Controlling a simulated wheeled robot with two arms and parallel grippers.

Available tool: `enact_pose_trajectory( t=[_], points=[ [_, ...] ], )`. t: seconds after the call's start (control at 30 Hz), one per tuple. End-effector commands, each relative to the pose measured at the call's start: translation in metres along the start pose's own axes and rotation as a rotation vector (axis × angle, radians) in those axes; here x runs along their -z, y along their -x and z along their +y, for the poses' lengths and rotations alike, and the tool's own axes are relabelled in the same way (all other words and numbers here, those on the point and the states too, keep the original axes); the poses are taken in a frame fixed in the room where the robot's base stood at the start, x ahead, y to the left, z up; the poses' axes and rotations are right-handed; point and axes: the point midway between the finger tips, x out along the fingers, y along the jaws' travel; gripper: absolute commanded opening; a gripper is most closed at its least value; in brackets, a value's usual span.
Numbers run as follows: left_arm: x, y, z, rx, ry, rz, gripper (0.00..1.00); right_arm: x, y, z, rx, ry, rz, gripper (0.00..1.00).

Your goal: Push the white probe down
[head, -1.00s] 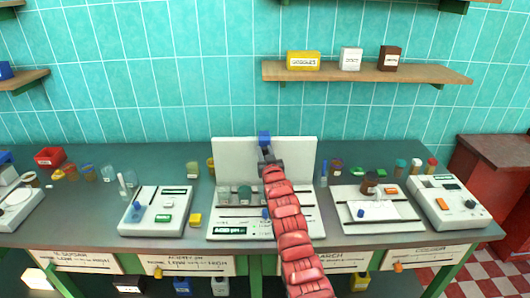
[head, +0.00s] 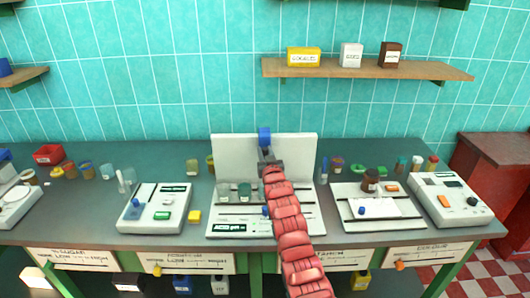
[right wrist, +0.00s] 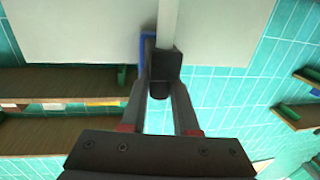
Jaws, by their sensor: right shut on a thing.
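My right gripper (head: 265,150) is in front of the white upright panel (head: 232,157) of the middle device, near its top edge. In the right wrist view, which looks upside down, the gripper (right wrist: 160,62) is shut on a dark block (right wrist: 163,70). A pale rod (right wrist: 168,18), which looks like the white probe, runs from this block. A blue part (right wrist: 148,38) shows beside the block; a blue block (head: 264,136) also shows above the gripper in the head view. My arm hides part of the device, including the rod's lower end. The left gripper is out of view.
The device base (head: 224,216) holds several jars. A smaller white device (head: 150,218) stands left; a white tray (head: 400,207) and another device (head: 452,212) stand right. A wooden shelf (head: 430,74) with boxes hangs above right.

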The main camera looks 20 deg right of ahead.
Motion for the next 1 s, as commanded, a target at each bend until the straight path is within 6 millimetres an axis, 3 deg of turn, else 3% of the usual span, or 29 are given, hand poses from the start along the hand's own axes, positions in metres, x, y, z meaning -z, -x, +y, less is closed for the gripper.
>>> enact_pose_trajectory(
  t=[0.03,0.2,0.57,0.6,0.77,1.0],
  points=[
    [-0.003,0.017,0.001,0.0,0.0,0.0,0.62,-0.019,0.0,0.0,0.0,0.0,0.0,0.0],
    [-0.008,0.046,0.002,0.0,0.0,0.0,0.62,-0.052,0.0,0.0,0.0,-0.001,-0.001,0.0],
    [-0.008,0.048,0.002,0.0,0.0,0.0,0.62,-0.059,0.0,0.0,0.0,0.0,-0.007,0.0],
    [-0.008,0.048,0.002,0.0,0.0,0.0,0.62,-0.06,0.0,0.0,0.0,0.0,-0.008,0.31],
    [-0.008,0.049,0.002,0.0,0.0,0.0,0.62,-0.06,0.0,0.0,0.0,0.0,-0.008,0.59],
    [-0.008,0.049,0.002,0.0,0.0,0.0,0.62,-0.06,0.001,-0.001,0.0,0.0,-0.008,0.6]
  ],
)
